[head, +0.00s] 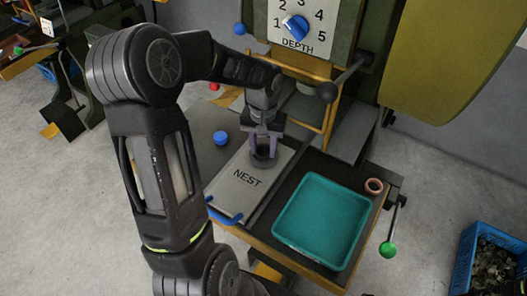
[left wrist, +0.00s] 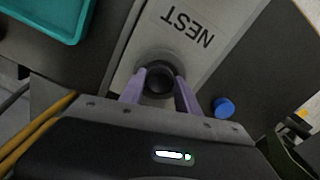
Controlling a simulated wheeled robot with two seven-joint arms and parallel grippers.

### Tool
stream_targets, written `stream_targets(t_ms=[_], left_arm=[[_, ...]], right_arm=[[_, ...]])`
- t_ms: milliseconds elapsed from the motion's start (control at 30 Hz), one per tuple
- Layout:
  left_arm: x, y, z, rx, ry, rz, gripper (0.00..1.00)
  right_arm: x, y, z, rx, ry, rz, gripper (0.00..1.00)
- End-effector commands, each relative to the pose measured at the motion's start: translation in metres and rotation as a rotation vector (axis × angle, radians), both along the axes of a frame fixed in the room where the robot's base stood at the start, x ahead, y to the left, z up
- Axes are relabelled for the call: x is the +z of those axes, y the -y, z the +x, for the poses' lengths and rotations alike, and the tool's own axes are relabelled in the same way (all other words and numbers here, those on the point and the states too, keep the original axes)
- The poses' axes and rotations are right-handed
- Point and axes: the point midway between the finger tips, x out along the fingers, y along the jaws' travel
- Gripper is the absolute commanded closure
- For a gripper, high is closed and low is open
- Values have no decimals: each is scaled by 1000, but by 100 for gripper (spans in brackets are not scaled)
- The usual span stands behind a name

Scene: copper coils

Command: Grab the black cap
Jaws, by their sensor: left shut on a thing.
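The black cap (left wrist: 159,81) is round and dark, with a hollow-looking centre, at the nest plate (head: 235,191) marked "NEST". In the left wrist view the purple fingers of my left gripper (left wrist: 160,88) are closed on both sides of it. In the head view my left gripper (head: 264,150) points down over the far end of the plate, with the dark cap (head: 263,163) between and below its fingertips. I cannot tell whether the cap is lifted off the plate. My right gripper is not in view.
A blue knob-like piece (head: 220,138) lies left of the nest plate. A teal tray (head: 322,222) looks empty; a copper ring (head: 374,186) sits by its far right corner. A press with a depth dial (head: 297,28) stands behind. A green-knobbed lever (head: 388,249) is at right.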

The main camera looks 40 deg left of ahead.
Motion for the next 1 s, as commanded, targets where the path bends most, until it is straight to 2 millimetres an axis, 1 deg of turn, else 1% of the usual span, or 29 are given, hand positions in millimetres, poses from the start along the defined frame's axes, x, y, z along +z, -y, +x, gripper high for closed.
stream_targets(t_ms=[167, 267, 367, 467, 600, 700, 833, 1000], left_arm=[[1, 0, 0, 0, 1, 0, 100], [7, 0, 1, 0, 2, 1, 100], [18, 0, 1, 1, 4, 1, 100], [36, 0, 1, 0, 4, 2, 100], [64, 0, 1, 0, 5, 2, 100], [82, 0, 1, -1, 4, 1, 100], [96, 0, 1, 0, 2, 0, 100], [101, 0, 0, 0, -1, 0, 100]], right_arm=[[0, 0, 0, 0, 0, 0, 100], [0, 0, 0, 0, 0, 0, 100], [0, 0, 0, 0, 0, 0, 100], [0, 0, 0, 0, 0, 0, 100], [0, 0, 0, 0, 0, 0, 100], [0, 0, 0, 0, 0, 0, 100], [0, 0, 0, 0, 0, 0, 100], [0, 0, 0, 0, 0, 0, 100]])
